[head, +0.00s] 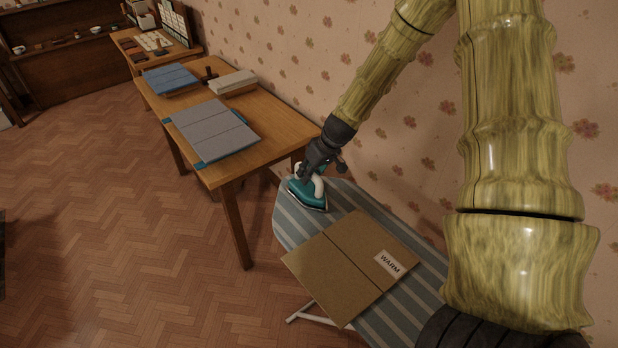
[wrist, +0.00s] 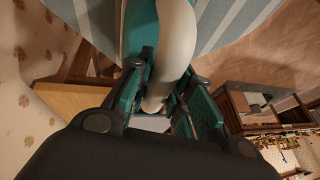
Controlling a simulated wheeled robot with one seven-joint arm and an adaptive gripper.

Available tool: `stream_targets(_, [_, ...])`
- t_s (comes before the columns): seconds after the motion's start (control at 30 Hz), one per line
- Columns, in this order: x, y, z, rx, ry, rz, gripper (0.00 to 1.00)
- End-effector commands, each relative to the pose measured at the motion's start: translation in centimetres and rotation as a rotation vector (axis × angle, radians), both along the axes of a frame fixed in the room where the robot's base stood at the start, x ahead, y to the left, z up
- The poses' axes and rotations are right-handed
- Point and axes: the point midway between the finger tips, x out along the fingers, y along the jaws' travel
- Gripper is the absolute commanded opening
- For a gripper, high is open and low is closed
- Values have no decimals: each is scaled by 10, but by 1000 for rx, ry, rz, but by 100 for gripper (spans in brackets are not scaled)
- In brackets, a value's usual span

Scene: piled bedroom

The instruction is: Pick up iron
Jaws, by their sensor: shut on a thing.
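The iron (head: 309,194) has a teal body and a pale handle. In the head view it is at the far end of a striped ironing board (head: 285,222), upright on its flat sole; I cannot tell whether the sole touches the board. My gripper (head: 318,170) is above it, at its handle. In the wrist view the pale handle (wrist: 174,50) runs between the two fingers of my gripper (wrist: 163,100), which is shut on it. Part of the iron's body is hidden behind the gripper.
A brown folded board marked "WARM" (head: 345,262) lies on the ironing board near the iron. A wooden table (head: 285,125) stands close on the left, bearing grey (head: 215,130) and blue (head: 170,77) folded pieces. The flowered wall (head: 300,50) is close behind. Open floor (head: 110,220) lies left.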

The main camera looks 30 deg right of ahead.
Motion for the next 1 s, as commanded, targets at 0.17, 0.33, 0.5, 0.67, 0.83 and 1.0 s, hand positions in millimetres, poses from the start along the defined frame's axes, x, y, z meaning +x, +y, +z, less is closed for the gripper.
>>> stream_targets(0.17, [2, 1, 11, -1, -4, 1, 0])
stream_targets(0.33, [2, 0, 24, -2, -5, 2, 0])
stream_targets(0.5, [-4, 5, 33, 1, -3, 1, 0])
stream_targets(0.67, [-20, 19, 34, 0, -3, 2, 0])
stream_targets(0.83, [-42, 38, 36, 0, -2, 2, 0])
stream_targets(1.0, [-69, 61, 39, 1, -2, 2, 0])
